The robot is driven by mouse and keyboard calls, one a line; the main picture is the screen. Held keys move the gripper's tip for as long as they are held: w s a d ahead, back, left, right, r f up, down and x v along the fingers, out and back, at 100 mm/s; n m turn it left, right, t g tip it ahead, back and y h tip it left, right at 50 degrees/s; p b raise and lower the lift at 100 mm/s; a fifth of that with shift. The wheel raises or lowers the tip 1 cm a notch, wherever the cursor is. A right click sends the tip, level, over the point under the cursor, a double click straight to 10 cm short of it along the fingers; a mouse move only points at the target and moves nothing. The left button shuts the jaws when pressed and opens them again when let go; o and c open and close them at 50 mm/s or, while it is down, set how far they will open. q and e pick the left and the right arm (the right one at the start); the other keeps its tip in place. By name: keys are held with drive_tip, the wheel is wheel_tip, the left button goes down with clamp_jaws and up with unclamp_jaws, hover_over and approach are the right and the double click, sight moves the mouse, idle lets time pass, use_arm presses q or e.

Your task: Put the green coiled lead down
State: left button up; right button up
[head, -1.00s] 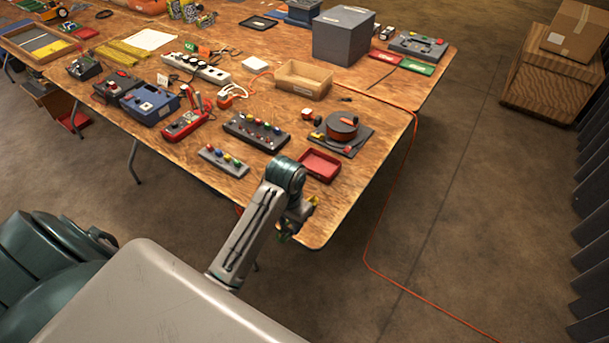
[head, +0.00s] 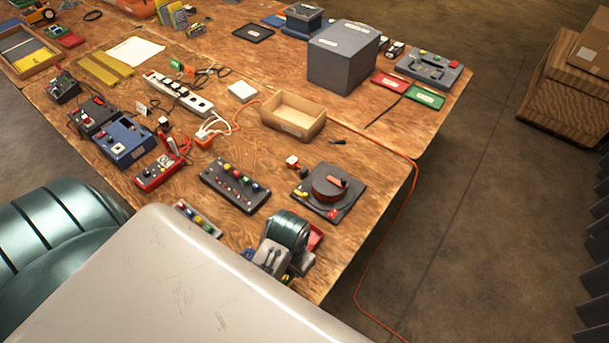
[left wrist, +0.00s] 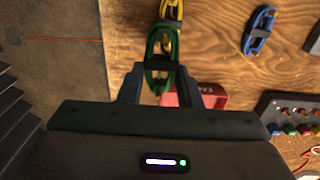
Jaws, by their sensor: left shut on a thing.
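The green coiled lead (left wrist: 158,78) is an elongated loop with a dark band around its middle. My left gripper (left wrist: 159,86) is shut on it, with one finger on each side, in the left wrist view. In the head view, my left gripper (head: 284,276) is at the table's near edge, and its wrist hides most of the lead. A yellow coiled lead (left wrist: 172,10) shows just past the green one, cut off by the frame's edge. A blue coiled lead (left wrist: 258,30) lies on the wooden table apart from them. My right gripper is not in view.
A red tray (head: 316,237) is partly hidden behind my left wrist. A crank device (head: 328,192) and a dark board with coloured knobs (head: 235,187) stand beyond. An orange cord (head: 405,210) runs off the table's right edge to the floor.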

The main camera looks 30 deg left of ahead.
use_arm(q)
drive_tip(key=w+a+p, duration=0.1)
drive_tip(key=w+a, duration=0.1)
drive_tip(key=w, duration=0.2)
drive_tip(key=w+a+f+p, duration=0.1)
drive_tip(key=w+a+p, duration=0.1)
drive_tip(key=w, duration=0.3)
drive_tip(key=w+a+p, duration=0.2)
drive_tip(key=w, duration=0.2)
drive_tip(key=shift+w+a+f, duration=0.1)
drive_tip(key=shift+w+f, duration=0.15)
drive_tip(key=shift+f, duration=0.1)
wheel_tip(320, 180, down, 2)
drive_tip(key=shift+f+p, duration=0.15)
drive_tip(key=shift+p, duration=0.45)
drive_tip(key=shift+f, duration=0.4)
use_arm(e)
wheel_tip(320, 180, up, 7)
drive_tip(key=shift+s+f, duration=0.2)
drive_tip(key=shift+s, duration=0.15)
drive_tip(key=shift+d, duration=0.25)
use_arm(q)
drive_tip(key=shift+f, duration=0.6)
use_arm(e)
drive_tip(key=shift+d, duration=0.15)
